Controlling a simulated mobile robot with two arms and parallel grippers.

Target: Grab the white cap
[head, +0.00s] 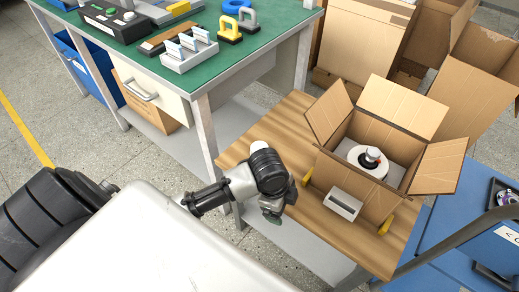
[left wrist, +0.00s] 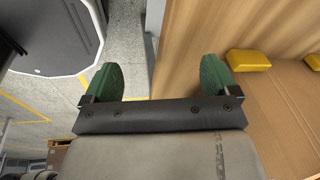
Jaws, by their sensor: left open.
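An open cardboard box (head: 357,188) stands on a small wooden table. Inside it lies a round white disc-like part (head: 354,159), with a small dark and reddish piece at its centre topped by a white cap (head: 373,153). My left gripper (head: 272,213) hangs at the left of the box, apart from it, near the table's left edge. In the left wrist view its two green fingertips (left wrist: 160,78) are wide apart with nothing between them. The cap does not show in the left wrist view. My right gripper is not in view.
The box's flaps stand open around its top. A grey-white block (head: 342,204) sits at its front, with yellow pieces (head: 386,225) nearby. A green-topped workbench (head: 140,55) with tools is behind left. Other open boxes (head: 470,85) stand behind. Bare wooden tabletop (head: 262,135) lies left of the box.

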